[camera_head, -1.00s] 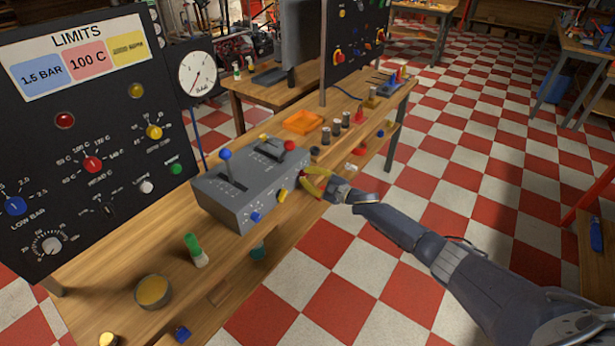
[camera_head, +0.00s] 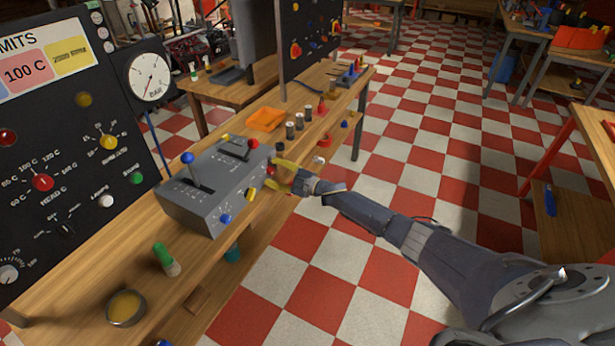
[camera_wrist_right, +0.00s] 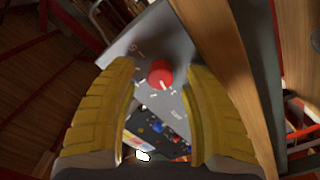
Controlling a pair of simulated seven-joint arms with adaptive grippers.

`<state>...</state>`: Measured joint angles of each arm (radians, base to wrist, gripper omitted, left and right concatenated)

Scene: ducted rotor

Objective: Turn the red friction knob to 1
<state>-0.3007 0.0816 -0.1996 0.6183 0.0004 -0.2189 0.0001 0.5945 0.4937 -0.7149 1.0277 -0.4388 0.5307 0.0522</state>
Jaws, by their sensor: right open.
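The red friction knob (camera_wrist_right: 160,75) sits on a face of the grey lever box, with a white pointer line and scale marks around it. In the head view a little of the knob (camera_head: 271,170) shows at the right end of the grey lever box (camera_head: 185,208). My right gripper (camera_head: 284,177) is open beside it. In the wrist view the yellow fingers (camera_wrist_right: 164,90) stand left and right of the knob, with gaps showing on both sides. The scale's numbers are too small to read. My left gripper is not in view.
A yellow knob (camera_head: 251,194) and a blue knob (camera_head: 225,219) sit on the same box face. Blue-topped (camera_head: 188,160) and red-topped (camera_head: 253,144) levers rise above. An orange tray (camera_head: 266,119) and several cylinders stand behind. The checkered floor right of the bench is open.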

